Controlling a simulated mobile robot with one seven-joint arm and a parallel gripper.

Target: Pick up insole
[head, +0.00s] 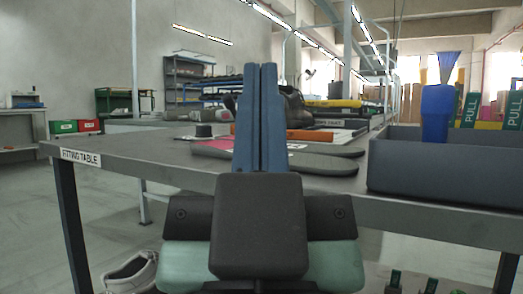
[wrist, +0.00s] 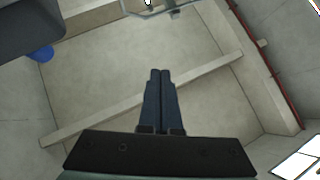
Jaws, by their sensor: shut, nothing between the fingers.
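Flat, dark insole-shaped pieces lie on the fitting table (head: 110,158). One dark insole (head: 328,163) shows to the right of my gripper (head: 261,70), with its rounded end toward the right. A piece with a pink top (head: 219,145) shows to the left, partly hidden behind my gripper. My gripper stands upright in front of the table, its blue fingers together and empty. In the wrist view my gripper (wrist: 160,72) is also shut, with no insole in sight.
A grey bin (head: 445,175) stands on the table at right, with a blue object (head: 437,110) at it. Dark shoes (head: 292,108) stand farther back, beside an orange roll (head: 313,135). A pale shoe (head: 130,274) is below the table.

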